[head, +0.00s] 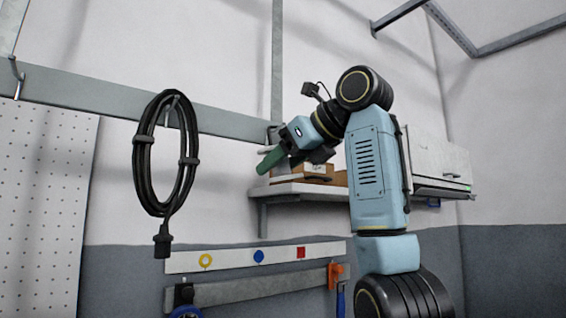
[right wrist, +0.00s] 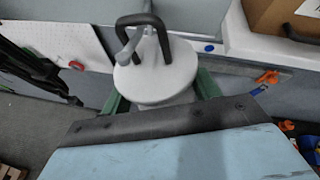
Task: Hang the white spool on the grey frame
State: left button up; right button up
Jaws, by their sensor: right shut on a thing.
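The white spool (right wrist: 150,78) shows in the right wrist view as a round white disc with a dark U-shaped handle and a grey bent piece over its face. My right gripper (right wrist: 157,95) has its green fingers on both sides of the spool and is shut on it. In the head view my right gripper (head: 271,160) is raised near the right end of the grey frame (head: 80,92), and I cannot make out the spool there. The frame is a long grey rail across the wall with hooks. My left gripper is not in view.
A black cable coil (head: 139,150) hangs from the rail's middle. An empty-looking hook (head: 18,82) is at the far left. A shelf (head: 290,190) with brown boxes lies close beneath my right gripper. A white strip (head: 228,257) with coloured marks runs lower on the wall.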

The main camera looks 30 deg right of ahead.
jog(key=o, duration=1.1)
jog(key=b+v, duration=0.6)
jog(key=v, duration=0.7)
jog(key=shift+s+r, duration=0.15)
jog(key=shift+s, duration=0.05)
